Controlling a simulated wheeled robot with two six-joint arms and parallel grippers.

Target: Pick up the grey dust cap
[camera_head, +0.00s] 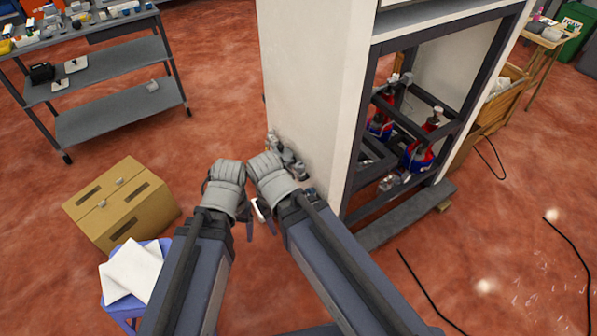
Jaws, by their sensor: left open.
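I cannot make out the grey dust cap for certain in the head view. My left gripper (259,216) is open, pointing down over the red floor just left of the white cabinet (309,80), and partly hidden behind my wrists. I see nothing held in it. My right arm comes in beside it, its wrist almost touching the left one. The right gripper's jaws are not clear against the cabinet's lower left edge, where small grey metal parts show.
A grey shelf cart (115,108) with small items stands at the upper left. A cardboard box (122,203) and a blue stool (112,313) with white cloths are at the left. Red and blue bottles (419,156) stand inside the cabinet frame. Black cables lie on the floor at right.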

